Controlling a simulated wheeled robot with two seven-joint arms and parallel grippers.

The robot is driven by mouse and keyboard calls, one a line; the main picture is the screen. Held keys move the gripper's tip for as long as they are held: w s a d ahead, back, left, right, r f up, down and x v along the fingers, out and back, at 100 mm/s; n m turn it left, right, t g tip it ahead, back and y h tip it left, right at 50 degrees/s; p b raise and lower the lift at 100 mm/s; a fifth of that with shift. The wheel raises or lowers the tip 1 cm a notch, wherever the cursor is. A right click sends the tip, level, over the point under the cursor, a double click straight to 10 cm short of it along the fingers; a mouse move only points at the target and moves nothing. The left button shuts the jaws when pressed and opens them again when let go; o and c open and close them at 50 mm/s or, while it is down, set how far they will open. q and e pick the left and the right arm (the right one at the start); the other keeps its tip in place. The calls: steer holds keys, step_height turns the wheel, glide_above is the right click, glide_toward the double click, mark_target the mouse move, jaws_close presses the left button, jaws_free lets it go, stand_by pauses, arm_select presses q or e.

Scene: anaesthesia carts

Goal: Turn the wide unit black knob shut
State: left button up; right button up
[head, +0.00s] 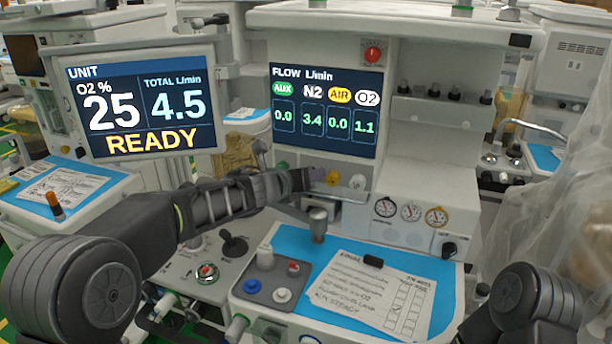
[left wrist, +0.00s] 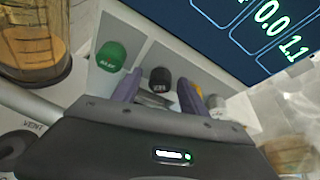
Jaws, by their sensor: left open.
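The black knob (left wrist: 160,79) sits in the knob row under the flow display, between the green knob (left wrist: 111,56) and the yellow knob (left wrist: 196,89). My left gripper (left wrist: 160,84) is open in the left wrist view, one finger on each side of the black knob. I cannot tell whether the fingers touch it. In the head view my left gripper (head: 303,180) is in front of the row and hides the black knob. The flow display (head: 325,110) reads 3.4 under N2. My right gripper is out of view; only part of its arm shows at lower right.
A white knob (left wrist: 216,104) ends the row, close to my right-hand finger. The unit screen (head: 143,105) reads READY and 4.5 total. A blue worktop (head: 385,262) with a paper checklist lies below. A grey post (head: 318,226) stands below my left gripper.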

arm_select(q)
steer(key=shift+s, duration=0.1)
steer(key=v, duration=0.7)
steer(key=shift+s+a+r, duration=0.15)
steer(key=shift+s+r, duration=0.05)
steer(key=shift+s, duration=0.1)
